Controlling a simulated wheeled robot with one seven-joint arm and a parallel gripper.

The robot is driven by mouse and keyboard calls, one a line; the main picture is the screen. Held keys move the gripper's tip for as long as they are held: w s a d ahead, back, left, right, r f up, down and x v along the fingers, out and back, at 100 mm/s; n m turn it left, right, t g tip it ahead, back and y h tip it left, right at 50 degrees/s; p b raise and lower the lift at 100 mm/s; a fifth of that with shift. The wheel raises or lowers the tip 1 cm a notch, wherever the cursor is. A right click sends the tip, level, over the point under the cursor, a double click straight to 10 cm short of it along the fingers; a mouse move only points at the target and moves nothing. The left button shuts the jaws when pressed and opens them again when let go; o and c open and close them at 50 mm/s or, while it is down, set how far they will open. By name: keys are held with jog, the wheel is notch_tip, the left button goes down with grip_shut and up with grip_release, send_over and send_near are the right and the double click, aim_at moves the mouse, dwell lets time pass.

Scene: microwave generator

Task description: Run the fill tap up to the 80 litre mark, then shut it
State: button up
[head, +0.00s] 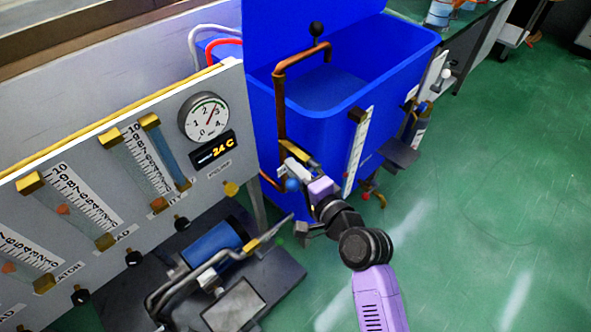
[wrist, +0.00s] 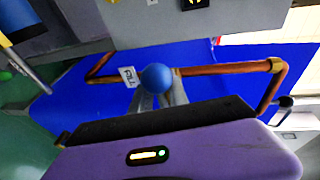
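The fill tap has a blue ball knob (head: 292,185) on a copper pipe (head: 280,115) at the front of the blue tank (head: 315,120). In the wrist view the blue knob (wrist: 157,78) is in front of my gripper (wrist: 160,92), beside a small white tag (wrist: 128,76) whose lettering looks like FILL. My gripper (head: 296,178) is at the tap, its grey fingers close around or behind the knob. Whether they grip it is unclear. A white level scale (head: 357,150) stands on the tank's front; its marks are too small to read. The water level cannot be made out.
The grey panel (head: 130,165) on the left carries several flow tubes, a round dial (head: 204,117) and a display (head: 213,149) reading about 24 C. A blue pump (head: 213,243) with bent pipes sits low, left of my arm. Green floor (head: 480,210) is clear on the right.

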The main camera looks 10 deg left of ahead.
jog(key=shift+o, duration=0.2)
jog(key=shift+s+a, duration=0.15)
jog(key=shift+a, duration=0.2)
jog(key=shift+d, duration=0.15)
jog(key=v, duration=0.7)
jog(key=shift+s+p, duration=0.35)
jog(key=shift+p, duration=0.05)
jog(key=shift+d, duration=0.1)
